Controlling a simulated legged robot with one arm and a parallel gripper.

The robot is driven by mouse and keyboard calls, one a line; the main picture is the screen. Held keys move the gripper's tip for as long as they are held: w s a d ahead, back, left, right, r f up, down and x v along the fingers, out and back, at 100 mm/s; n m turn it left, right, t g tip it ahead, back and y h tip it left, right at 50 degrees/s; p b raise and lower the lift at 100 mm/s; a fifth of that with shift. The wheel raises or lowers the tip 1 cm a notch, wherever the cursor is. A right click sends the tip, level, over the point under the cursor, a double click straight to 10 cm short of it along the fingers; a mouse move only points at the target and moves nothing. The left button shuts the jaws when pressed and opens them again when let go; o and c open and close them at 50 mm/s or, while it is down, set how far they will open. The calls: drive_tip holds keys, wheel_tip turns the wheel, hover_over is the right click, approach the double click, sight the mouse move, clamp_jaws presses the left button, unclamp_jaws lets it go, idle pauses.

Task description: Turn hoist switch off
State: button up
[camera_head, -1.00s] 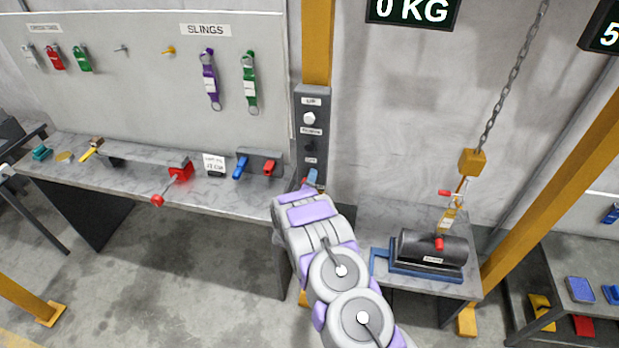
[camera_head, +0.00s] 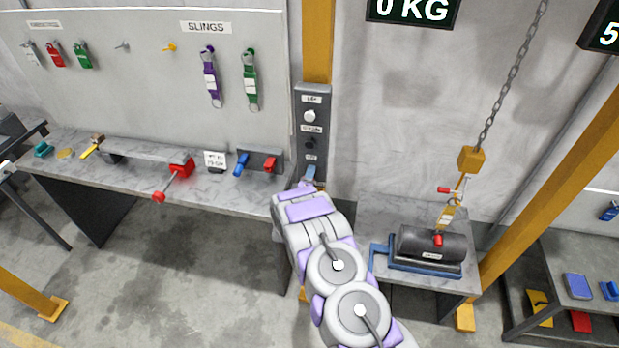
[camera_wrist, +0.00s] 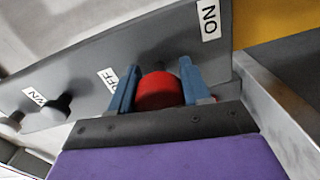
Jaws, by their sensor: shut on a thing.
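The grey hoist control box (camera_head: 312,135) is fixed to the yellow post, with a white knob (camera_head: 309,115) and a dark knob below it. My gripper (camera_head: 309,178) is at the lower end of this box. In the wrist view its blue fingers (camera_wrist: 158,84) are shut on a red switch knob (camera_wrist: 160,92), one finger on each side. An OFF label (camera_wrist: 107,78) is to the left of the knob and an ON label (camera_wrist: 209,19) is to its upper right. My gripper hides the knob in the head view.
A marble bench (camera_head: 130,180) with a red clamp and levers is at left. At right, a dark cylinder (camera_head: 432,244) sits in a blue cradle on a small table, under the hoist chain (camera_head: 513,80). The scale display (camera_head: 412,10) reads 0 KG.

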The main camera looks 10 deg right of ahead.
drive_tip(key=o, duration=0.8)
drive_tip(key=shift+f, duration=0.3)
drive_tip(key=shift+o, duration=1.1)
drive_tip(key=shift+a+r, duration=0.1)
drive_tip(key=shift+r, duration=0.05)
drive_tip(key=shift+s, duration=0.15)
drive_tip(key=v, duration=1.7)
drive_tip(key=shift+a, duration=0.2)
